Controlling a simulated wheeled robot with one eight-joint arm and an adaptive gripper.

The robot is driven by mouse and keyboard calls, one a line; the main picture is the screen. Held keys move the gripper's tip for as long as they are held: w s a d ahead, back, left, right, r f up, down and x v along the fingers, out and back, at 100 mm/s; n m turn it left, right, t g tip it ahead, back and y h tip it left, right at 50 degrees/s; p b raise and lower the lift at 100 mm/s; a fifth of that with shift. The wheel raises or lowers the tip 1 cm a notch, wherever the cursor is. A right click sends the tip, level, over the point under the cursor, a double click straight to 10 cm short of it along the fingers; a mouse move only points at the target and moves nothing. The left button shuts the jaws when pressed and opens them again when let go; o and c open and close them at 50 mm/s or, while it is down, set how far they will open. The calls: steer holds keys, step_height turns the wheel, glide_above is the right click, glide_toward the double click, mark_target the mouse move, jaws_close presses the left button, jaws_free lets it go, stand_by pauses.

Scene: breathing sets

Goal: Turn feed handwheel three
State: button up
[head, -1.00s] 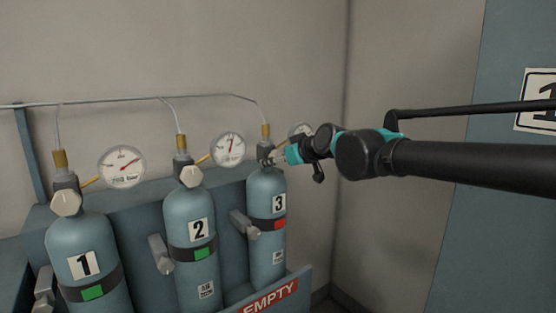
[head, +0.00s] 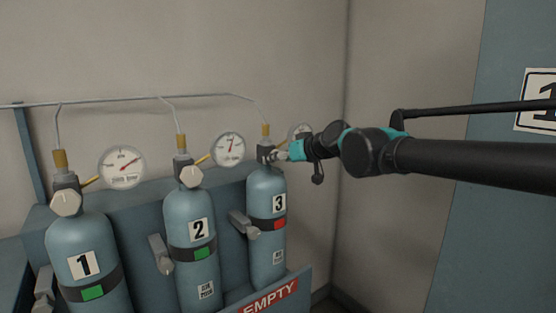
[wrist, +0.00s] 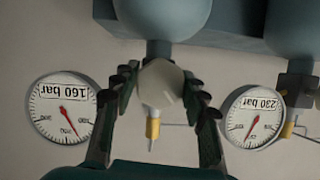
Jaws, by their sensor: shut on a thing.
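Cylinder 3 (head: 266,240) is the rightmost blue bottle in the head view, with a number 3 label and a red tag on its band. Its pale handwheel (wrist: 163,84) shows in the wrist view, directly below the bottle body, as that view is upside down. My gripper (head: 275,156) reaches it from the right at the valve. In the wrist view, my gripper's two dark fingers (wrist: 162,78) stand on either side of the handwheel and are shut on it. In the head view, the fingers largely hide this handwheel.
Cylinder 1 (head: 84,240) and cylinder 2 (head: 191,225), with green tags, stand to the left. A gauge (head: 229,149) sits between valves two and three; another gauge (head: 299,131) is partly behind my gripper. A thin pipe (head: 200,96) runs above. An EMPTY sign (head: 270,299) is below.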

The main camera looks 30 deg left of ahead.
steer(key=m+g+y, duration=0.1)
steer(key=m, duration=0.1)
steer(key=shift+w+m+g, duration=0.1)
steer(key=shift+m+g, duration=0.2)
steer(key=m+g+y, duration=0.1)
steer(key=m, duration=0.1)
steer(key=shift+m, duration=0.4)
steer(key=shift+o, duration=0.2)
steer(key=o, duration=1.2)
steer(key=shift+y, duration=0.3)
steer(key=shift+c, duration=0.2)
steer(key=v, duration=1.2)
steer(key=shift+w, duration=0.1)
